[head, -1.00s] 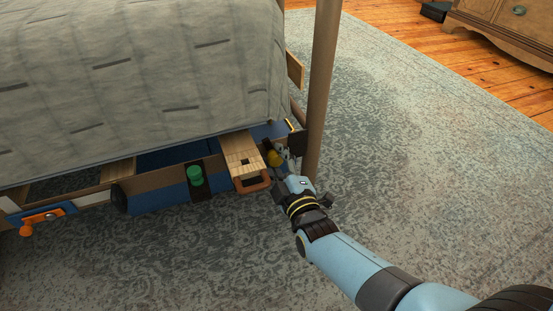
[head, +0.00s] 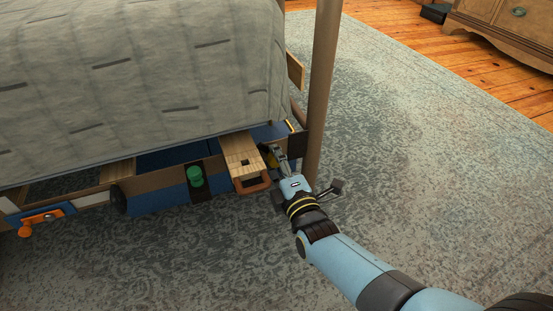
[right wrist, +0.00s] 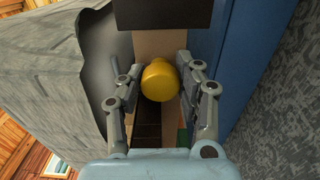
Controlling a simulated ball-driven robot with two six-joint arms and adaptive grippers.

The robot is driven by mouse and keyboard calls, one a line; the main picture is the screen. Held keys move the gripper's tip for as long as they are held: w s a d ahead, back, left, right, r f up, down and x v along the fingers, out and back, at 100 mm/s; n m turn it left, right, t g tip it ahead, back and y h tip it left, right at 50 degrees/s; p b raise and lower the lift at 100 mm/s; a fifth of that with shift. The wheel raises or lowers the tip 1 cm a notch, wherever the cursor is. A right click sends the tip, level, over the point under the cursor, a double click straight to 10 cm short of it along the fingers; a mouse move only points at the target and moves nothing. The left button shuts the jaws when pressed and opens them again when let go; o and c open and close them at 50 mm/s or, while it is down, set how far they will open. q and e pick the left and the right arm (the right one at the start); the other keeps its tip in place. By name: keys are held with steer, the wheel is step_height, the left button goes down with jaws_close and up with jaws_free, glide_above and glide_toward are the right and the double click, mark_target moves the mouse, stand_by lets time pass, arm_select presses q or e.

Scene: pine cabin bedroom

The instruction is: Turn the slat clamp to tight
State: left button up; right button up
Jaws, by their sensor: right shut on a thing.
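A round yellow knob (right wrist: 158,80), which I take for the slat clamp's knob, is at the bed's lower corner by the wooden post. In the head view the yellow knob (head: 269,159) is partly hidden by my right gripper (head: 276,156). In the right wrist view my right gripper (right wrist: 160,88) has one finger on each side of the knob and is shut on it. I cannot read any tight mark. My left gripper is not in view.
The bed post (head: 320,95) stands right beside my right gripper. Left of it are a light wood piece with a brown handle (head: 254,184), a green knob (head: 195,177) and an orange handle (head: 40,217). A grey blanket (head: 140,75) hangs above. The rug (head: 430,150) is clear.

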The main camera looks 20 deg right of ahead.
stand_by(0.3)
steer(key=o, duration=1.2)
steer(key=s, duration=0.7)
steer(key=shift+s, duration=0.2)
steer(key=shift+d, duration=0.1)
